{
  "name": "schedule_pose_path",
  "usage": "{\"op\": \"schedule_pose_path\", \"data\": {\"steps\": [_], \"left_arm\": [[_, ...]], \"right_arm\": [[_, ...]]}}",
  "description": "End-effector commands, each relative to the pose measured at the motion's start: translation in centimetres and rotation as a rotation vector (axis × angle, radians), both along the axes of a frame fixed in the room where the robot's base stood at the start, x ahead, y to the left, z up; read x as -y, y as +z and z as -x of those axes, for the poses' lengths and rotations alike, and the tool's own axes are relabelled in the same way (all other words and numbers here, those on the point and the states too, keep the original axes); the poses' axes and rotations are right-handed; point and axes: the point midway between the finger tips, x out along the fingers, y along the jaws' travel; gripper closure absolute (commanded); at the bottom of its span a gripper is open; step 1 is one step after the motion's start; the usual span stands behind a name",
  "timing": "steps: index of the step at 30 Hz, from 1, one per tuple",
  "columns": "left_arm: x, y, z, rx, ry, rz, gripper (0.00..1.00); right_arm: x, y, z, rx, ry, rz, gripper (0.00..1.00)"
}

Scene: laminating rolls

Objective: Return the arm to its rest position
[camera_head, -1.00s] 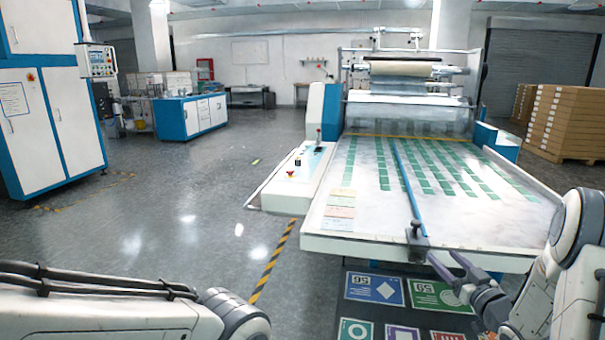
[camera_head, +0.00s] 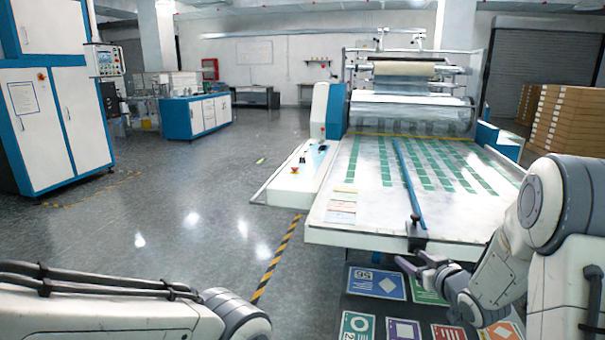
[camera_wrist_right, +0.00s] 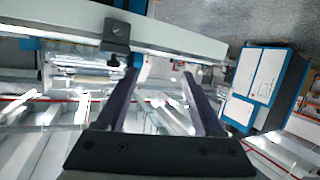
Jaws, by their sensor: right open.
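My right gripper (camera_head: 418,264) is in front of the laminating machine's table edge, over the dark mat with the printed cards. Its two dark fingers are apart with nothing between them. In the right wrist view the fingers (camera_wrist_right: 163,98) also stand apart and empty. My right arm bends in from the right side. My left arm comes in at the lower left, and its gripper is out of the picture. The machine's table (camera_head: 350,236) carries rows of green patches and a blue bar (camera_head: 408,183) with a dark clamp (camera_head: 416,240) at its near end.
Printed cards lie on the mat, including a blue card (camera_head: 377,284) and a teal card (camera_head: 356,327). A white side panel (camera_head: 290,178) stands left of the table. Stacked cartons (camera_head: 565,121) are at the right. The grey floor at left is open.

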Motion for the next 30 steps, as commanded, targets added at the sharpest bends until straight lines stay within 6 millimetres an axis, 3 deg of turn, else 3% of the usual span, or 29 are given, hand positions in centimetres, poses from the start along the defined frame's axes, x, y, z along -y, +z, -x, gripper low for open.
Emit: {"op": "schedule_pose_path", "data": {"steps": [5,8,11,15,21,27,28,30], "left_arm": [[0.0,0.0,0.0,0.0,0.0,0.0,0.5],[0.0,0.0,0.0,0.0,0.0,0.0,0.5],[0.0,0.0,0.0,0.0,0.0,0.0,0.5],[0.0,0.0,0.0,0.0,0.0,0.0,0.5],[0.0,0.0,0.0,0.0,0.0,0.0,0.5],[0.0,0.0,0.0,0.0,0.0,0.0,0.5],[0.0,0.1,0.0,0.0,0.0,0.0,0.5],[0.0,2.8,0.0,-0.001,0.0,-0.001,0.5]], "right_arm": [[-6.5,0.2,1.6,-0.169,0.025,0.07,0.31],[-10.9,0.1,4.7,-0.31,0.046,0.115,0.31],[-15.1,-0.3,9.3,-0.467,0.078,0.155,0.31],[-19.7,-0.7,17.7,-0.693,0.155,0.211,0.31],[-22.5,-0.8,28.8,-0.951,0.274,0.279,0.31],[-23.0,-0.2,37.7,-1.148,0.395,0.35,0.31],[-22.9,0.0,38.9,-1.174,0.412,0.362,0.31],[-22.9,2.5,38.2,-1.168,0.397,0.355,0.31]]}}
